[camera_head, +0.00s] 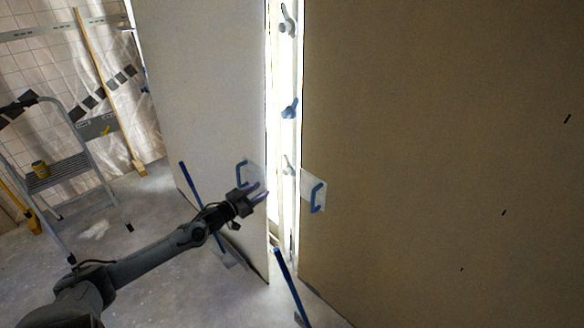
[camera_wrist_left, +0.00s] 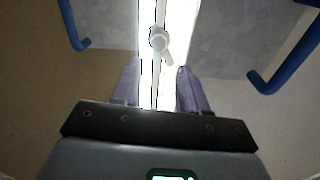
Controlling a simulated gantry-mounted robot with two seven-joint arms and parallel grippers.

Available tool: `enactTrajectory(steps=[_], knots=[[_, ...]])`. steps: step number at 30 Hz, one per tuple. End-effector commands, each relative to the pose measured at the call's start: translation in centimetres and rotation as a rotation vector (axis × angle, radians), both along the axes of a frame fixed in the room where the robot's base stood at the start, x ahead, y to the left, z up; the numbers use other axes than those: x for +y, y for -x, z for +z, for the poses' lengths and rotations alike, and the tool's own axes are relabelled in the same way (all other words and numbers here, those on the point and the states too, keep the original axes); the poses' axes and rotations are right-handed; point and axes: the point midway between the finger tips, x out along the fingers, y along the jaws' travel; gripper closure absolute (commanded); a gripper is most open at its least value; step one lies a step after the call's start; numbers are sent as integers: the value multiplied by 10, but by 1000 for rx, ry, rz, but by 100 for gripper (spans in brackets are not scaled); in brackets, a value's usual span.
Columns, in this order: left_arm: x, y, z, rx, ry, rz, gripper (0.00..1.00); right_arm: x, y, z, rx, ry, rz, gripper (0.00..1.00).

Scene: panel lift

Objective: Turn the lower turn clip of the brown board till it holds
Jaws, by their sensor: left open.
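The brown board (camera_head: 440,150) stands upright at the right, beside a bright narrow gap. A pale turn clip (camera_head: 288,165), the lowest visible in the gap, shows in the head view; its lever looks tilted. In the left wrist view, a pale turn clip (camera_wrist_left: 158,40) sits just beyond the fingertips, with its lever slanting down and right. My left gripper (camera_head: 262,196) is open and empty, pointing at the gap a little below the lowest clip. Its two purple fingers (camera_wrist_left: 158,82) are on either side of the gap, apart from the clip. My right gripper is not in view.
A pale board (camera_head: 205,100) stands left of the gap. Blue handles (camera_head: 243,174) (camera_head: 317,198) flank the gap near the gripper. A blue clip (camera_head: 290,108) and a grey clip (camera_head: 287,22) sit higher. Blue bars (camera_head: 288,285) (camera_head: 190,180) rise from the floor. A stepladder (camera_head: 60,175) stands left.

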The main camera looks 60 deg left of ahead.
Motion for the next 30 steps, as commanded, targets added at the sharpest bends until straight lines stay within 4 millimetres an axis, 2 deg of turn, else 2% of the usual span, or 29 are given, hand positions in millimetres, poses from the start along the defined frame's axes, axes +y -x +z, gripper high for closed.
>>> enactTrajectory(steps=[1,5,11,24,30], knots=[[0,-2,10,-3,-4,-2,57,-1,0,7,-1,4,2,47],[1,-7,14,-8,-4,-3,57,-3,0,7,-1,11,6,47],[4,-26,12,-10,-5,-3,57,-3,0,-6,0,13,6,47],[14,-84,13,-10,-5,-1,57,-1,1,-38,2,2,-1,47],[17,-100,13,-9,-4,-2,57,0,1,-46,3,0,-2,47]])
